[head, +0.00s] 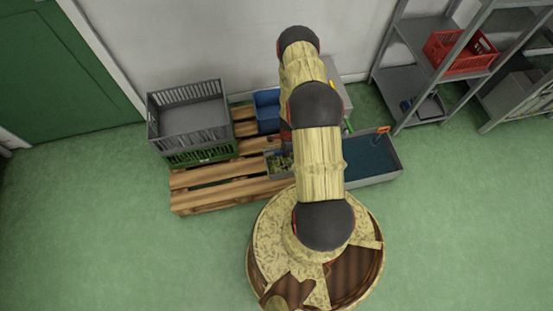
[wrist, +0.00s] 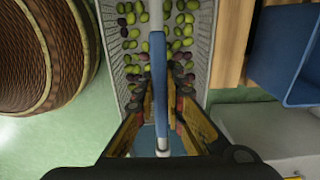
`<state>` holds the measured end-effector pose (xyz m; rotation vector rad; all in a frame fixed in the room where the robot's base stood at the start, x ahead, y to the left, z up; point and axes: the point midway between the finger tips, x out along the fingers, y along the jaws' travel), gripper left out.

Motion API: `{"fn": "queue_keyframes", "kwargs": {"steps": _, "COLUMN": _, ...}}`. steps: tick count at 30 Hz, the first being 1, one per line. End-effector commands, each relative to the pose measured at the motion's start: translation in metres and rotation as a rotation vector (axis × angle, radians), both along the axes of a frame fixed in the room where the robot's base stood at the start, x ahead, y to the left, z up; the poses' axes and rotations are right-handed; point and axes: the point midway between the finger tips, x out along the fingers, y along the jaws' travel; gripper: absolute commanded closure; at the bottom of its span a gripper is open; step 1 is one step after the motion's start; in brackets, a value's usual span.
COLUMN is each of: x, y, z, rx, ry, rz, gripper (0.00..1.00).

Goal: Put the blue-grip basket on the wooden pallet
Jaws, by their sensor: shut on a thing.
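The blue-grip basket (wrist: 206,40) is a pale grey mesh basket holding green and dark olives. Its blue grip (wrist: 158,70) runs up the middle of the wrist view. My gripper (wrist: 163,108) is shut on this grip. In the head view, part of the basket (head: 272,163) shows left of my arm, over the right part of the wooden pallet (head: 215,190); my arm hides the rest and the gripper. A strip of pallet wood (wrist: 229,45) shows right of the basket in the wrist view. I cannot tell whether the basket touches the pallet.
A grey crate (head: 190,115) sits on a green crate (head: 200,157) on the pallet's left. A blue bin (head: 266,110) stands at its back, also in the wrist view (wrist: 283,45). A grey trough (head: 375,165) lies right of my arm. Shelves with a red crate (head: 460,52) stand back right.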

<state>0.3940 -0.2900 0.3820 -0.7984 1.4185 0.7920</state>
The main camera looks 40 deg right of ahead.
Motion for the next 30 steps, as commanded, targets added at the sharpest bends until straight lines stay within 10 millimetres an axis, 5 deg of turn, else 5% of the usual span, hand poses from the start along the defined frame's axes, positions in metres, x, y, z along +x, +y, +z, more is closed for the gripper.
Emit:
{"fn": "queue_keyframes", "kwargs": {"steps": 7, "x": 0.028, "y": 0.018, "z": -0.042, "rx": -0.001, "ry": -0.001, "rz": 0.002, "gripper": 1.0}}
{"fn": "queue_keyframes", "kwargs": {"steps": 30, "x": 0.041, "y": 0.026, "z": -0.089, "rx": -0.001, "ry": -0.002, "rz": -0.001, "gripper": 1.0}}
